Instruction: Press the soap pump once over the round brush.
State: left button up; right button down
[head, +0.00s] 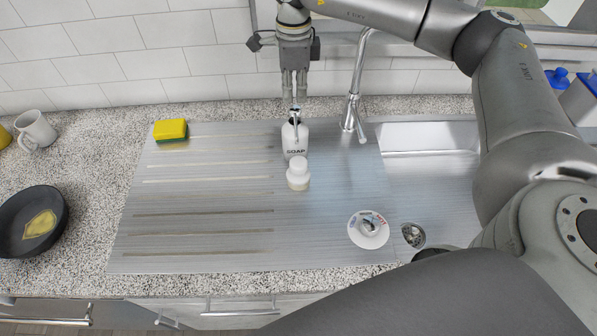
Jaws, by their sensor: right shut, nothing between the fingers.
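The white soap bottle (295,142), labelled SOAP, stands upright on the metal drainboard near the back. Its pump head (295,115) points toward the front. The round brush (298,175), white with a knob on top, sits just in front of the bottle, below the spout side. My right gripper (293,95) points down with its fingers together and empty, directly above the pump head. Its fingertips are very close to the pump; I cannot tell whether they touch. My left gripper is not in view.
A faucet (352,112) stands right of the bottle, beside the sink (430,138). A saucer (368,240) lies at front right, near a metal strainer (413,235). A yellow-green sponge (171,129) is at back left. A mug (35,130) and dark pan (50,205) stand at left.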

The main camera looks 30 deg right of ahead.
aim_at(295, 107)
dwell(0.4)
jog(key=shift+f, duration=0.15)
jog(key=shift+s+f+b, duration=0.1)
jog(key=shift+f+b, duration=1.4)
jog(key=shift+f, duration=0.3)
jog(key=shift+r, duration=0.2)
jog(key=shift+r+p, duration=1)
jog(key=shift+r, duration=0.65)
notch_tip(295, 107, up, 6)
jog(key=p, duration=0.3)
